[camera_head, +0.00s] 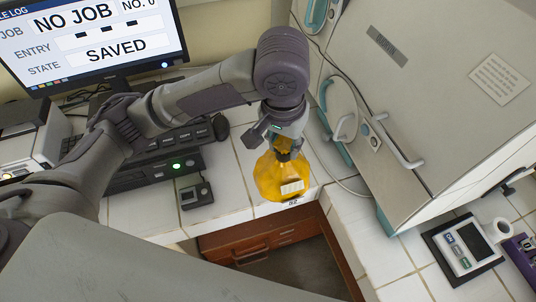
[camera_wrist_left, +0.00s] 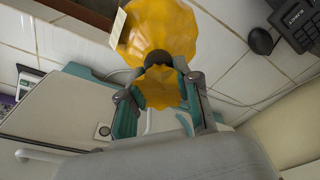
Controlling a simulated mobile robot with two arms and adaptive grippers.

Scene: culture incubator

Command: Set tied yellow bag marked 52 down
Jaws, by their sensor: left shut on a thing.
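The tied yellow bag (camera_head: 277,178) hangs below my left gripper (camera_head: 282,141) in the head view, over the white tiled counter (camera_head: 217,212) near its front edge. A pale label is on its lower part, with a mark that looks like 52 at its bottom. My left gripper is shut on the bag's neck. In the left wrist view the bag (camera_wrist_left: 160,28) lies beyond the fingers, its gathered top (camera_wrist_left: 159,88) between them. I cannot tell whether the bag's bottom touches the counter. My right gripper is not in view.
A large grey incubator (camera_head: 420,80) stands to the right of the bag. A small black device (camera_head: 196,195), a keyboard (camera_head: 180,140) and a monitor (camera_head: 90,40) are on the left. Below the counter edge is a reddish drawer (camera_head: 250,247).

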